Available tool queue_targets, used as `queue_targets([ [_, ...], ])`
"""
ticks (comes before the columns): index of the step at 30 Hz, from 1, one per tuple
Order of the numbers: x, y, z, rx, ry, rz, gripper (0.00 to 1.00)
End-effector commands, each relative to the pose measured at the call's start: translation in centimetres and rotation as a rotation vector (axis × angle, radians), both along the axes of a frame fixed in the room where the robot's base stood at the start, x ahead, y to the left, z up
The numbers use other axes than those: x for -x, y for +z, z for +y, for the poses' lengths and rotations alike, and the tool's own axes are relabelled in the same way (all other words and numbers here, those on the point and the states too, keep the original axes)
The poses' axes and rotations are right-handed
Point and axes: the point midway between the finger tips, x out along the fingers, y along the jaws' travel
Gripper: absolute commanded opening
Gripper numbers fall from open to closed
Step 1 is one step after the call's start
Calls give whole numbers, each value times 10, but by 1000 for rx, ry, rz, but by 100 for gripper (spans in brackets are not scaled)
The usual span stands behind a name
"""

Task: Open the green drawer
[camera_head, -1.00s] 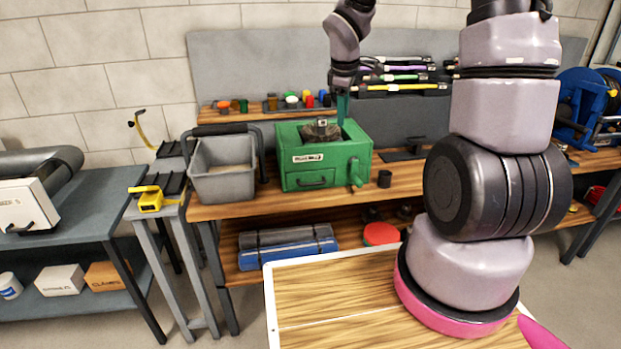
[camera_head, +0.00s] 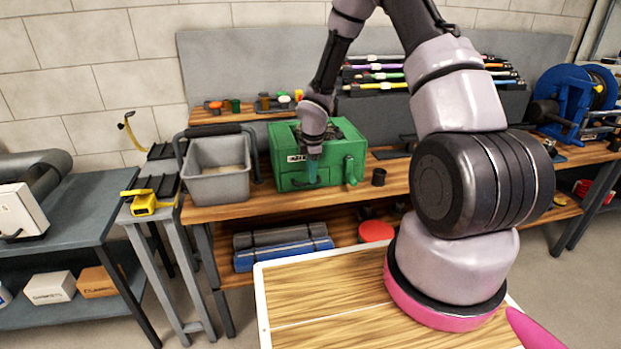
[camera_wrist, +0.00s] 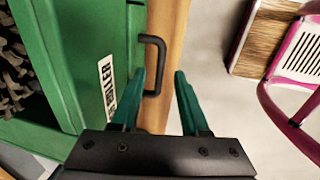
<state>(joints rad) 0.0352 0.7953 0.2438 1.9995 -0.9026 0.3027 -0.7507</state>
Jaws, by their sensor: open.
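The green box (camera_head: 345,163) with the drawer sits on the wooden workbench, right of the grey bin. In the wrist view its green front (camera_wrist: 110,40) carries a white label and a black U-shaped handle (camera_wrist: 156,62).
A grey bin (camera_head: 217,170) with a black handle stands close on the left of the box. A small dark cup (camera_head: 378,177) stands on the bench to its right. The bench's wooden edge (camera_wrist: 165,30) runs below the handle. Open floor lies in front.

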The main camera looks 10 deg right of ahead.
Motion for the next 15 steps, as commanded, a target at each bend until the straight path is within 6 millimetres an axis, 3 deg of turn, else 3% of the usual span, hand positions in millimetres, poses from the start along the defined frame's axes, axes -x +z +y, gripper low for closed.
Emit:
queue_targets([
  [6, -4, -23, 0, 1, -1, 0, 45],
  [15, -5, -26, 0, 1, -1, -1, 45],
])
